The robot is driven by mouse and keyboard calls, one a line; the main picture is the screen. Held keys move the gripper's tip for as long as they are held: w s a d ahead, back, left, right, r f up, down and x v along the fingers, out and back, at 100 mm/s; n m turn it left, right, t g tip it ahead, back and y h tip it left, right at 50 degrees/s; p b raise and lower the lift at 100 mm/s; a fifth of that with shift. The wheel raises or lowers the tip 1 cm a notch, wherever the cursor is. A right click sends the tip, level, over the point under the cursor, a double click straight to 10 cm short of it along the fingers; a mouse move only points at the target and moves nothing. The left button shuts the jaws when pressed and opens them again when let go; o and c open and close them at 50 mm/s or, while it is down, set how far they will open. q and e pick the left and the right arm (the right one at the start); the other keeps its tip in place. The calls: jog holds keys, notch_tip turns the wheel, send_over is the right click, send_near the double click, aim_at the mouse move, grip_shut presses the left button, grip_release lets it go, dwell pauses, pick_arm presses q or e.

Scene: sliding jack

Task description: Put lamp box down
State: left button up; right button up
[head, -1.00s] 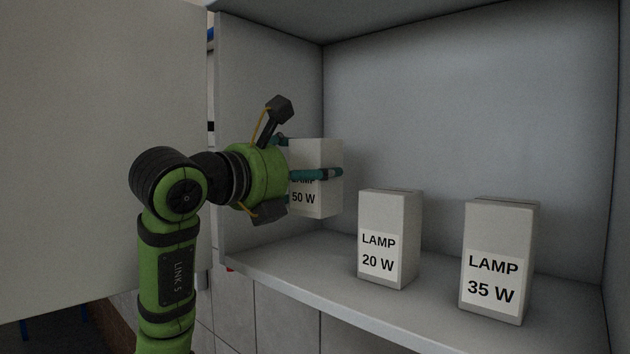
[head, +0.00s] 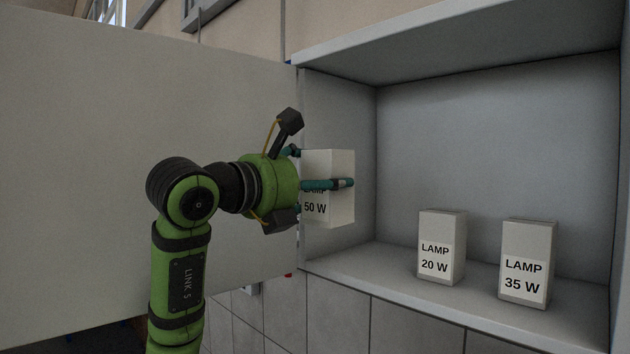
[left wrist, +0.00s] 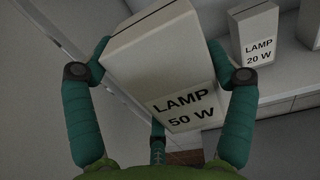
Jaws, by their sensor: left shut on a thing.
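The white 50 W lamp box (head: 331,210) is held upright in my left gripper (head: 328,184), in front of the left end of the open cabinet. The gripper's teal fingers are shut on its sides and cover part of its label. In the left wrist view the same lamp box (left wrist: 164,70) sits between the teal fingers (left wrist: 160,75), clear of the shelf. The cabinet shelf (head: 385,270) is below and to the right of the box. My right gripper is not in view.
The 20 W lamp box (head: 440,240) and the 35 W lamp box (head: 526,255) stand upright on the shelf's right part. The shelf's left part is bare. The open cabinet door (head: 90,180) stands behind my left arm. The cabinet's top panel (head: 450,45) is above.

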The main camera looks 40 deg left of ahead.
aim_at(315, 202)
pick_arm(q)
jog(key=s+f, duration=0.1)
jog(key=d+f+h, duration=0.1)
jog(key=f, duration=0.1)
jog(key=shift+s+m, duration=0.35)
jog(key=shift+m, duration=0.05)
jog(key=s+d+f+m+g+h, duration=0.2)
jog(key=d+f+m+h, duration=0.1)
jog(key=f, duration=1)
jog(key=s+d+f+m+g+h, duration=0.3)
jog(key=d+f+h, duration=0.2)
jog(key=f, duration=0.9)
jog(key=s+d+f+m+g+h, duration=0.2)
jog(key=d+f, duration=0.7)
jog(key=f, duration=0.5)
jog(key=m+h, duration=0.1)
jog(key=h, duration=0.1)
jog(key=shift+s+f+h, duration=0.15)
jog(key=shift+f+h, duration=0.05)
jog(key=shift+h, duration=0.2)
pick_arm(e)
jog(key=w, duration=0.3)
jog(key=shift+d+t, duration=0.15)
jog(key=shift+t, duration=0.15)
